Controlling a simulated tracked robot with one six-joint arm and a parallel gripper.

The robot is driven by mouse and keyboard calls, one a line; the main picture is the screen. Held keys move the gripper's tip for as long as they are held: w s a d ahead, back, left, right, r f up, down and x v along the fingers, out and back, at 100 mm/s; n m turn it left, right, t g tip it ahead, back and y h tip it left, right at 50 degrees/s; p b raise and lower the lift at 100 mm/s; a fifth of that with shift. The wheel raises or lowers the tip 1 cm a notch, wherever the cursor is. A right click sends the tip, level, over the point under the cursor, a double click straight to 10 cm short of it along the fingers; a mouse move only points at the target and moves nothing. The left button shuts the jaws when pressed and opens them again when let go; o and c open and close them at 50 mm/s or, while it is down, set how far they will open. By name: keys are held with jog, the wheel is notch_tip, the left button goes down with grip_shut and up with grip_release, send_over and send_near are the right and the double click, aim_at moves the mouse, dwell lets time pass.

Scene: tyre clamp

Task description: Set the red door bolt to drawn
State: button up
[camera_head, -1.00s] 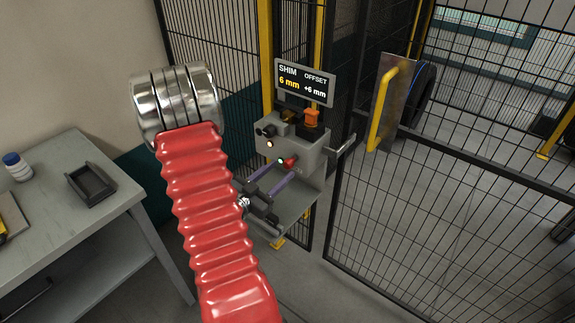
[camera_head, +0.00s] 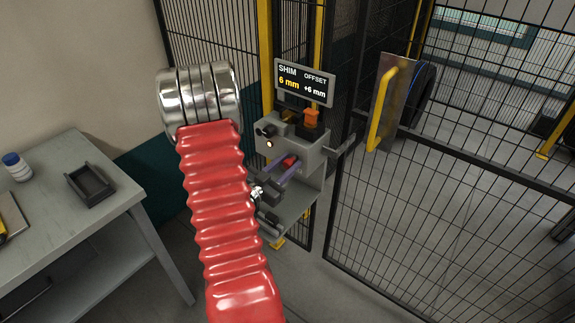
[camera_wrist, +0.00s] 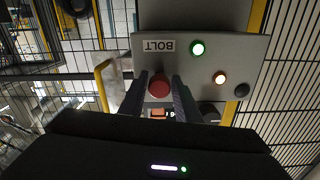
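The red door bolt knob (camera_wrist: 159,86) sits on the grey panel under a BOLT label (camera_wrist: 159,46) in the wrist view. My gripper (camera_wrist: 160,77) is open, with one finger on each side of the knob in the wrist view. In the head view my gripper (camera_head: 282,167) reaches up to the panel at the knob. I cannot tell whether the fingers touch it. Nothing is held.
The panel carries a lit green lamp (camera_wrist: 197,48), a lit orange-red lamp (camera_wrist: 219,78) and a black knob (camera_wrist: 242,90). A shim display (camera_head: 304,83) stands above the box. A yellow handle (camera_head: 382,110) and mesh fence are to the right. A grey table (camera_head: 100,215) is at left.

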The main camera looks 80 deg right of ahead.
grip_shut()
